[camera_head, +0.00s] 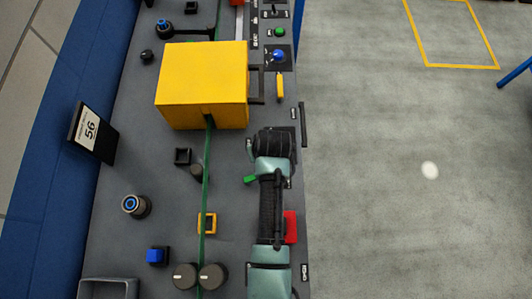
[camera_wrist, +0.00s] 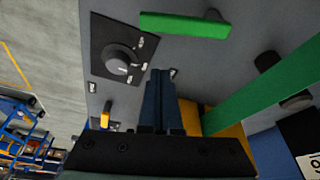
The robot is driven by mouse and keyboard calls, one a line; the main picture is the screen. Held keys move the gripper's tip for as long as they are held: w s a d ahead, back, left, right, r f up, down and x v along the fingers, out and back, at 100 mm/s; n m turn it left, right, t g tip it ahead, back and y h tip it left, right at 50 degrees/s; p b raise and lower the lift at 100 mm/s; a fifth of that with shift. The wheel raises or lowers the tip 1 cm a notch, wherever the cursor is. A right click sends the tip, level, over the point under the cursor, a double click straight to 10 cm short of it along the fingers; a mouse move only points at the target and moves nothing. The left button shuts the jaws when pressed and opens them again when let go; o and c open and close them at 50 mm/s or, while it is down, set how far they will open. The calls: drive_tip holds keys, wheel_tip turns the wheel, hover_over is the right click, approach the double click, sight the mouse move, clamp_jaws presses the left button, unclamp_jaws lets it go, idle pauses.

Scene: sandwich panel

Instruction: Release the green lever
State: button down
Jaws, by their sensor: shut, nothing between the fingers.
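The green lever (camera_head: 250,179) pokes out just left of my arm in the head view, partly hidden by it. In the wrist view the green lever (camera_wrist: 185,25) lies as a long bar near the top, attached to the grey panel. My gripper (camera_wrist: 161,73) has its two dark fingers together and empty. They appear below the lever in that picture, with a visible gap. In the head view my wrist hides the fingers.
A rotary knob (camera_wrist: 118,58) sits left of my fingers. A green strap (camera_wrist: 268,88) crosses on the right. In the head view a big yellow box (camera_head: 203,82) stands beyond my wrist, and a red part (camera_head: 290,227) is beside my arm.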

drive_tip(key=shift+w+a+f, duration=0.1)
drive_tip(key=shift+w+f, duration=0.15)
drive_tip(key=shift+f, duration=0.4)
drive_tip(key=s+p, duration=0.1)
drive_tip(key=s+d+p, duration=0.1)
drive_tip(key=shift+s, duration=0.4)
drive_tip(key=shift+s+d+f, duration=0.1)
drive_tip(key=shift+s+f, duration=0.05)
drive_tip(key=shift+s, duration=0.3)
drive_tip(key=shift+p, duration=0.35)
drive_tip(key=shift+s+d+m+h+p, duration=0.25)
drive_tip(key=shift+s+m+h+p, duration=0.25)
drive_tip(key=shift+m, duration=0.5)
drive_tip(key=shift+s+d+p, duration=0.2)
drive_tip(key=shift+s+p, duration=0.15)
drive_tip(key=shift+s, duration=0.1)
drive_tip(key=shift+w, duration=0.15)
